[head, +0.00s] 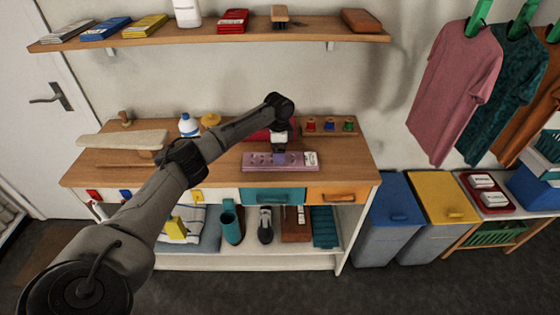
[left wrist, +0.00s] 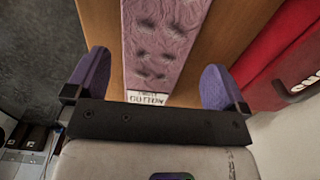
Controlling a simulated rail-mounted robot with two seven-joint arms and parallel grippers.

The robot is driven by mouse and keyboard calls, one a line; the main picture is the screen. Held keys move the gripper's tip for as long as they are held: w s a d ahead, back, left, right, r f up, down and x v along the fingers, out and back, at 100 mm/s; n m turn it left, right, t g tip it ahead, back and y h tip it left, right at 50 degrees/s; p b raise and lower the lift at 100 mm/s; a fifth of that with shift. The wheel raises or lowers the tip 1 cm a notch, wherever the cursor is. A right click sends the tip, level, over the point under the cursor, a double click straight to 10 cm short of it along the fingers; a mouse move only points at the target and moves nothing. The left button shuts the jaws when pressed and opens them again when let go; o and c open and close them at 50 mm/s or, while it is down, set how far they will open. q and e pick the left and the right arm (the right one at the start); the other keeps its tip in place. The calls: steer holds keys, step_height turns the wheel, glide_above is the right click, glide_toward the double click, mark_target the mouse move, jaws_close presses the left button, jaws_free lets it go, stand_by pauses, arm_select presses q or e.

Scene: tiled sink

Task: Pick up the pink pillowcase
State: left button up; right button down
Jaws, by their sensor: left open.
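The pink pillowcase (head: 259,161) is a flat, patterned pink packet with a white label, lying on the wooden worktop. In the left wrist view the pillowcase (left wrist: 165,40) runs between my fingers, its printed label end nearest the wrist. My left gripper (head: 281,154) is over the pillowcase, pointing down, and hides part of it. In the left wrist view my left gripper (left wrist: 156,82) is open, one purple finger on either side of the pillowcase, with gaps on both sides. Its exact height above the worktop is hard to tell. My right gripper is not in view.
A red item (left wrist: 285,60) lies beside the pillowcase, close to one finger. A tray of colored spools (head: 330,127) stands behind right. A white bottle (head: 189,125) and a board (head: 122,139) are to the left. A wall shelf (head: 210,38) hangs above. The worktop's front right is clear.

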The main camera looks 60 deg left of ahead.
arm_select(q)
steer(key=shift+s+d+f+p, duration=0.1)
steer(key=shift+f+p, duration=0.25)
steer(key=shift+f, duration=2)
steer(key=c, duration=0.7)
steer(key=shift+r, duration=0.2)
